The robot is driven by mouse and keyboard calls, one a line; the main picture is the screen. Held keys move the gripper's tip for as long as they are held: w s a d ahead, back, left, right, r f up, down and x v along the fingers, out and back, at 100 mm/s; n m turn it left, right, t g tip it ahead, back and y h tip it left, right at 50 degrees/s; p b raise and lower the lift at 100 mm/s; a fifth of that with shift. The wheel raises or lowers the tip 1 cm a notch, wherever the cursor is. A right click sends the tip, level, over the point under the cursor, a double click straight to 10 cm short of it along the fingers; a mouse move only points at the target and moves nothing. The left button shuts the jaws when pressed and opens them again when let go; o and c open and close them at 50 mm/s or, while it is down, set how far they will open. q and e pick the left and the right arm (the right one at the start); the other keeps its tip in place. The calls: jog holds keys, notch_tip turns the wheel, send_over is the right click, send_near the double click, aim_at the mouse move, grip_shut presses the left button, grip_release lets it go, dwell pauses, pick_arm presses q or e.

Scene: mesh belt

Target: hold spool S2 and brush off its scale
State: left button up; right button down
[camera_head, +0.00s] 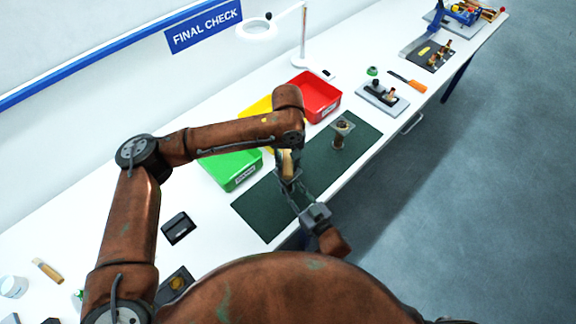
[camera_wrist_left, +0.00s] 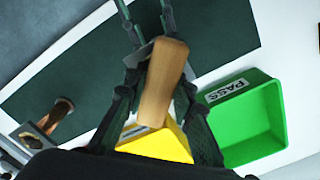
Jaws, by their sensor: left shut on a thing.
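A copper-coloured spool with square grey flanges (camera_head: 342,131) stands on the dark green mat (camera_head: 262,208); I cannot read a label, so whether it is S2 is unclear. It also shows at the left of the left wrist view (camera_wrist_left: 57,116). My left gripper (camera_head: 287,172) is shut on a wooden handle (camera_wrist_left: 163,80), held above the mat, left of the spool. What lies at the handle's far end is not clear. My right gripper (camera_head: 300,196) is close below the left one, its fingers apart; they show at the top of the left wrist view (camera_wrist_left: 147,28).
Green (camera_head: 234,170), yellow (camera_head: 258,108) and red (camera_head: 315,96) bins line the back. A grey fixture with small parts (camera_head: 383,98) and an orange-handled tool (camera_head: 408,82) lie beyond the mat. A wooden-handled brush (camera_head: 47,270) lies far left. The mat's right part is clear around the spool.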

pick_arm(q)
jog(key=shift+w, duration=0.5)
jog(key=shift+s, duration=1.75)
jog(key=shift+w, duration=1.75)
jog(key=shift+s, duration=1.8)
jog(key=shift+w, duration=1.85)
jog(key=shift+r, duration=3.5)
